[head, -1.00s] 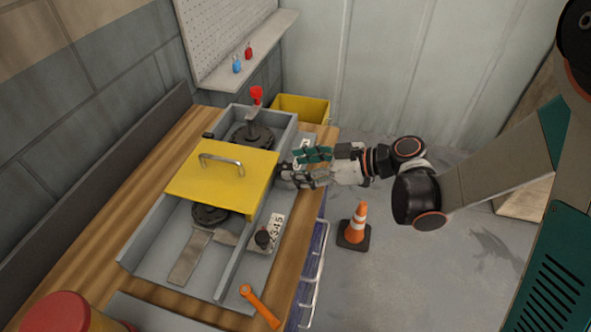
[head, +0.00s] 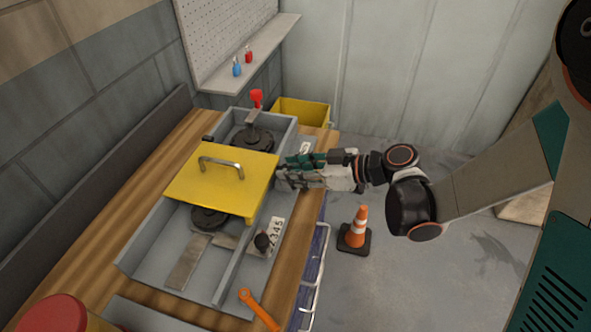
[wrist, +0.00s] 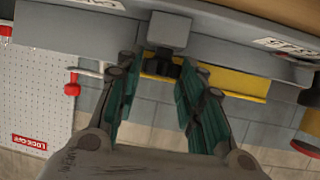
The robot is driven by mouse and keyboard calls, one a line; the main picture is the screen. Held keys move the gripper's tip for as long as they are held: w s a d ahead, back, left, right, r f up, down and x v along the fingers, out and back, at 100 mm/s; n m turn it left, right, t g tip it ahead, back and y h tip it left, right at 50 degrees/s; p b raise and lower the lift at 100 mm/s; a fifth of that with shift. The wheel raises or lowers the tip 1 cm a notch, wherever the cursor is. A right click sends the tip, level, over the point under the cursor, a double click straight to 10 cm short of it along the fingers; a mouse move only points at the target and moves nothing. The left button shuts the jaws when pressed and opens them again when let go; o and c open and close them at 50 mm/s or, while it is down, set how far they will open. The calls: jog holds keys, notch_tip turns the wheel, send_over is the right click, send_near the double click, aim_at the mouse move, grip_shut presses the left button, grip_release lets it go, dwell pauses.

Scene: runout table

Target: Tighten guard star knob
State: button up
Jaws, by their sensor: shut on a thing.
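The yellow guard (head: 215,185) with its metal handle (head: 222,162) sits over the grey machine channel (head: 145,245). My gripper (head: 282,173) is at the guard's right edge. In the wrist view, a dark knob (wrist: 160,67) sits beneath a grey block (wrist: 168,31), between the teal fingers of my gripper (wrist: 160,76). The gripper is shut on this knob. The yellow guard shows behind it in the wrist view (wrist: 228,83). In the head view the fingers hide the knob. Its tightness cannot be told.
An orange wrench (head: 259,310) lies at the table's front right. Another dark round knob (head: 263,241) stands beside a numbered plate (head: 275,232). A red-topped lever (head: 256,98) rises behind the guard. A yellow bin (head: 301,112) is at the back. A traffic cone (head: 356,230) stands on the floor.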

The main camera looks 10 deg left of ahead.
jog(key=m+t, duration=0.1)
jog(key=s+m+t+h+b, duration=0.1)
jog(key=m+t, duration=0.1)
jog(key=shift+a, duration=0.15)
jog(key=shift+w+m+t+h, duration=0.1)
jog(key=shift+m+t+h, duration=0.2)
jog(key=shift+m+t, duration=0.3)
jog(key=o, duration=1.1)
jog(key=shift+c, duration=0.2)
jog(key=v, duration=1.2)
jog(key=shift+f, duration=0.1)
